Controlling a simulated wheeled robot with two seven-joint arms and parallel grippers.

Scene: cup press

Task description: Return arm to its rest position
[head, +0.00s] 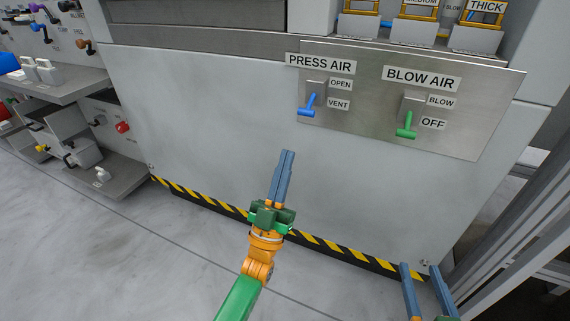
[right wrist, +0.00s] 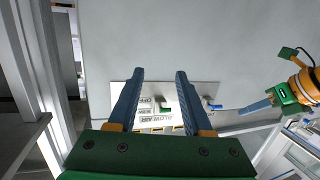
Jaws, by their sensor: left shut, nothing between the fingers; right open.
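My left gripper (head: 286,154) is shut and empty in front of the pale machine front, pointing up, below the blue PRESS AIR lever (head: 308,106) and apart from it in the picture. It also shows at the right of the right wrist view (right wrist: 242,111). My right gripper (head: 420,266) is open, with its two blue fingers at the lower right of the head view. In the right wrist view its fingers (right wrist: 160,72) are spread with nothing between them. The blue lever hangs down beside VENT. The green BLOW AIR lever (head: 406,125) hangs down beside OFF.
The levers sit on a metal panel (head: 455,113). A yellow-black striped strip (head: 213,199) runs along the machine's base. Grey shelves (head: 115,180) stand at the left. Metal posts (head: 520,200) stand at the right. The floor (head: 100,260) at the lower left is clear.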

